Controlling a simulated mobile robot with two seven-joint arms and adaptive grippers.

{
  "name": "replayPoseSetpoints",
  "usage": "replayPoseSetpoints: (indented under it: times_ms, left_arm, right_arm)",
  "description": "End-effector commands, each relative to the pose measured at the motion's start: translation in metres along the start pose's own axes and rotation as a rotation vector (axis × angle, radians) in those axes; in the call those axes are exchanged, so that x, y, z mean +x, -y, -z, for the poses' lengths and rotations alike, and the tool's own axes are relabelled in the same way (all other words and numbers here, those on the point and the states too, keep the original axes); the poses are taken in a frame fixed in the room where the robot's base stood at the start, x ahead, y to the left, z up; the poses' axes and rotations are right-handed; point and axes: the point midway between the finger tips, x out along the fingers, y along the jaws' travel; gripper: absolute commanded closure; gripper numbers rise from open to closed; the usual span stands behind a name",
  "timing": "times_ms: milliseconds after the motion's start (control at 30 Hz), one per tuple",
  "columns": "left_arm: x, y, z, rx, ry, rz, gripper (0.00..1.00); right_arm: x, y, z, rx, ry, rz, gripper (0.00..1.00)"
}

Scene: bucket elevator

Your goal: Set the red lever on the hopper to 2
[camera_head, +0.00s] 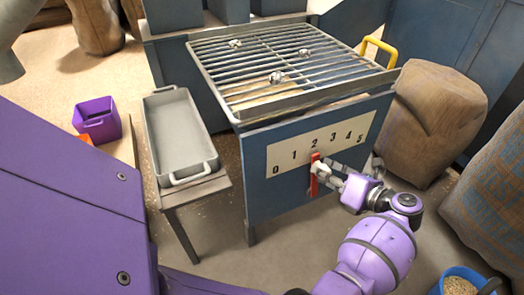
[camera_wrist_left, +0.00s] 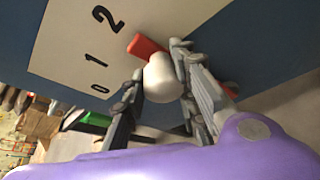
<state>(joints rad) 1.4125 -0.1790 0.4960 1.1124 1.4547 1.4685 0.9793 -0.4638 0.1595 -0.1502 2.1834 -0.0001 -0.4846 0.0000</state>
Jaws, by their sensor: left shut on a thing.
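The hopper (camera_head: 262,213) is a blue box whose white scale plate (camera_head: 326,146) carries the numbers 0 to 5. The red lever (camera_head: 314,185) is on its front face, close to upright, with its upper end just below the 2. In the left wrist view the red lever (camera_wrist_left: 147,47) also points toward the 2. Its white knob (camera_wrist_left: 163,84) sits between the fingers of my left gripper (camera_wrist_left: 158,72), which is shut on it. In the head view my left gripper (camera_head: 322,170) partly covers the lever. My right gripper is not in view.
A metal grate (camera_head: 280,62) with several small shiny pieces tops the hopper. A grey tray (camera_head: 178,135) stands on a small table at left, beside a purple bin (camera_head: 97,121). Brown sacks (camera_head: 432,120) and a blue bucket (camera_head: 468,277) are at right.

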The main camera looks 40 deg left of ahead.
Motion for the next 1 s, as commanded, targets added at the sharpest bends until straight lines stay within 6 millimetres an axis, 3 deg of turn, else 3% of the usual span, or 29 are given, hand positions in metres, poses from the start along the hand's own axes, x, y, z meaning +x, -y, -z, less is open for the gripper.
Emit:
replayPoseSetpoints:
  times_ms: [267,300,433,767,1000]
  left_arm:
    - [-0.002,0.002,-0.002,-0.003,-0.001,0.009,1.0]
    - [-0.002,0.002,-0.002,-0.003,-0.001,0.009,0.71]
    - [-0.002,0.002,-0.002,-0.003,-0.001,0.007,0.56]
    - [-0.004,0.001,-0.002,-0.003,0.0,0.005,0.56]
    - [-0.041,0.002,-0.002,-0.003,-0.001,0.009,0.56]
  right_arm:
    - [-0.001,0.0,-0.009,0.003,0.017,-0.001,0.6]
    - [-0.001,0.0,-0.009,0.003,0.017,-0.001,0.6]
    - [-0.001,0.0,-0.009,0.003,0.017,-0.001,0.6]
    - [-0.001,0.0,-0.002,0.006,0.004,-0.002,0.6]
    - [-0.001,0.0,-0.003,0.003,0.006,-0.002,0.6]
